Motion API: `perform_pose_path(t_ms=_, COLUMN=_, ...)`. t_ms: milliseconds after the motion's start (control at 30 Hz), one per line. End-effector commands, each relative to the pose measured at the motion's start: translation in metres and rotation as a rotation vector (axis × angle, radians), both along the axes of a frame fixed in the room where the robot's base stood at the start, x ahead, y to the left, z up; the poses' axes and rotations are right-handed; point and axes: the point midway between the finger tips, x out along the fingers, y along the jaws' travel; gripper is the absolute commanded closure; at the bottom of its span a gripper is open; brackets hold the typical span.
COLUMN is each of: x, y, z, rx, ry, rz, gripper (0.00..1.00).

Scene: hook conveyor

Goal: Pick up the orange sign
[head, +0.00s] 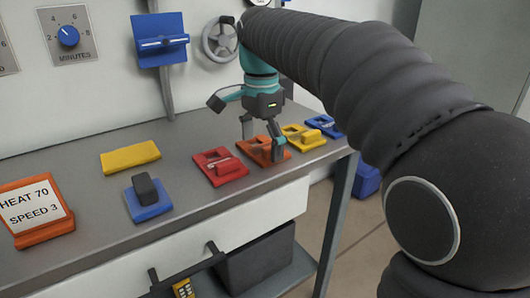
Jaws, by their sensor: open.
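An orange plate (258,160) with a raised part lies on the grey table, in a row between a red plate and a yellow one. My gripper (262,143) is open right above the orange plate, pointing down, with its fingers hiding part of it. I cannot tell whether the fingertips touch it. Nothing shows between the fingers. At the far left, an orange stand (45,233) holds a white card reading "HEAT 70 SPEED 3", well away from my gripper.
The red plate (213,177) and yellow plate (297,145) lie close beside the orange one. A blue plate (324,126) is farther right. A yellow slab (130,157) and a blue block with a dark knob (145,188) lie left. A handwheel (221,39) is on the wall behind.

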Motion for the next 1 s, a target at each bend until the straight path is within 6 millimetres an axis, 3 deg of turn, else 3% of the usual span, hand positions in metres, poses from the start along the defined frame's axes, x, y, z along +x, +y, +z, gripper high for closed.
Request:
perform_pose_path(t_ms=167, x=0.0001, y=-0.0001, z=-0.0001, rx=0.0, ry=0.0, rz=0.0, gripper=0.0)
perform_pose_path(t_ms=200, x=0.0001, y=-0.0001, z=-0.0001, rx=0.0, ry=0.0, rz=0.0, gripper=0.05)
perform_pose_path(t_ms=500, x=0.0002, y=-0.0001, z=-0.0004, rx=-0.001, ry=0.001, rz=0.0, gripper=0.8)
perform_pose_path(t_ms=600, x=0.0002, y=0.0, z=-0.0013, rx=0.0, ry=0.002, rz=0.0, gripper=1.0)
perform_pose_path(t_ms=1000, x=0.0006, y=0.0003, z=-0.0045, rx=-0.002, ry=0.007, rz=0.0, gripper=1.0)
